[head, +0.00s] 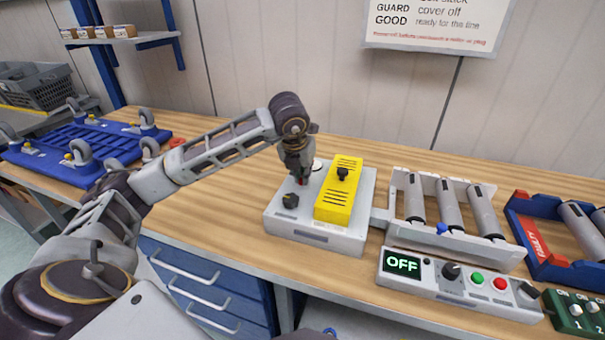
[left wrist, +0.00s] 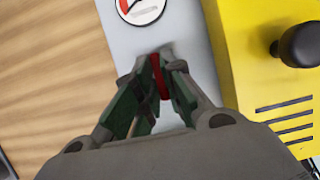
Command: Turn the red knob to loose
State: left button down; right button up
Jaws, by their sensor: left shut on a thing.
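The red knob (left wrist: 160,78) shows in the left wrist view between the green-padded fingers of my left gripper (left wrist: 158,75). The fingers are closed on it from both sides and hide most of it. In the head view my left gripper (head: 298,178) points down onto the left part of the grey box (head: 325,238). A round white dial with a red mark (left wrist: 142,8) sits on the box just beyond the fingers; its full face and any label are cut off.
A yellow vented cover (head: 338,200) with a black knob (head: 343,174) stands right beside the gripper. A black knob (head: 290,201) is at the box's front left. A roller unit (head: 450,210) and a control panel showing OFF (head: 403,263) stand right.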

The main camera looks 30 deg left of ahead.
jog(key=shift+s, duration=0.25)
pick_arm(q)
jog(key=c, duration=1.5)
grip_release()
pick_arm(e)
jog(key=shift+d, duration=0.2)
jog(key=shift+w+a, duration=0.1)
jog(key=shift+a, duration=0.05)
pick_arm(q)
jog(key=shift+r, duration=0.15)
jog(key=shift+v, duration=5.85)
jog(key=shift+s, duration=0.1)
jog(key=shift+r+p, duration=10.85)
jog(key=shift+p, duration=0.05)
pick_arm(e)
jog(key=s+d+r+g, duration=0.1)
jog(key=s+r, duration=1.2)
jog(key=s, duration=0.3)
jog(key=shift+s+g, duration=0.3)
jog(key=shift+g, duration=0.1)
pick_arm(q)
jog(key=shift+r, duration=0.1)
pick_arm(e)
jog(key=shift+s, duration=0.1)
